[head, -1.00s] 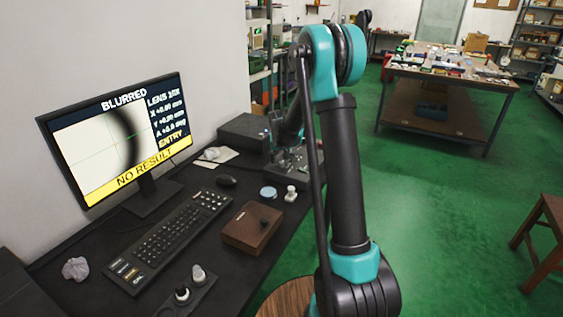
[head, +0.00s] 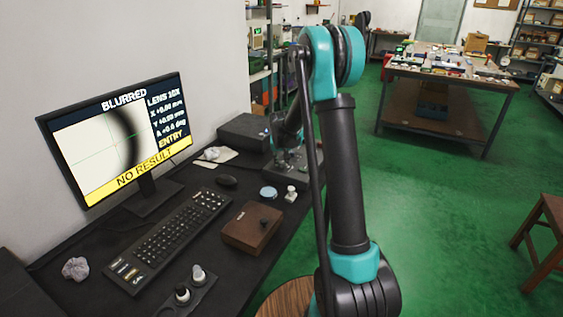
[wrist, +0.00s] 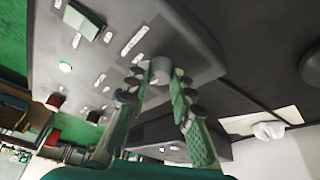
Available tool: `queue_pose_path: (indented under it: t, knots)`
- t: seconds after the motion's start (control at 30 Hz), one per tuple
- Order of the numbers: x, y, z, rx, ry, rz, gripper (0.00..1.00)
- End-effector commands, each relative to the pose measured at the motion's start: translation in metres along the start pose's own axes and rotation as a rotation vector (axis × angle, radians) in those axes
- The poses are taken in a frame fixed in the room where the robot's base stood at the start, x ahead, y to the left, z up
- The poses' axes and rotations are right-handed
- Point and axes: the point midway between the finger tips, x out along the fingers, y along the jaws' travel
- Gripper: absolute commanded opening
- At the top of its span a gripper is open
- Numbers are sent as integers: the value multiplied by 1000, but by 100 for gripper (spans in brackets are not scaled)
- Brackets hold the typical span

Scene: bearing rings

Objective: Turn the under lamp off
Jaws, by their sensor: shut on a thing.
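In the wrist view a grey machine panel (wrist: 100,40) with white labels fills the upper middle. My gripper (wrist: 160,82) has its two green-and-dark fingers closed around a small grey round knob (wrist: 160,66) on this panel. The labels are too blurred to read, so I cannot tell whether this is the under lamp's knob. In the head view my arm partly covers the machine (head: 290,167) and hides the fingertips. No under lamp is clearly visible.
The monitor (head: 118,135) reads BLURRED and NO RESULT. A crumpled cloth (wrist: 268,130) lies right in the wrist view.

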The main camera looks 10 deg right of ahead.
Motion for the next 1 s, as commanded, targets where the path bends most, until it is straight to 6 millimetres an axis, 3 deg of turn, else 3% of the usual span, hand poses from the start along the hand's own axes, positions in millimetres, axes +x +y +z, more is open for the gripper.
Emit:
queue_pose_path:
  t: [0.37, 1.0]
  knots:
    - [0, 2, 0, -165, 7, -69, 0]
    - [1, 6, -2, -718, 29, -299, 0]
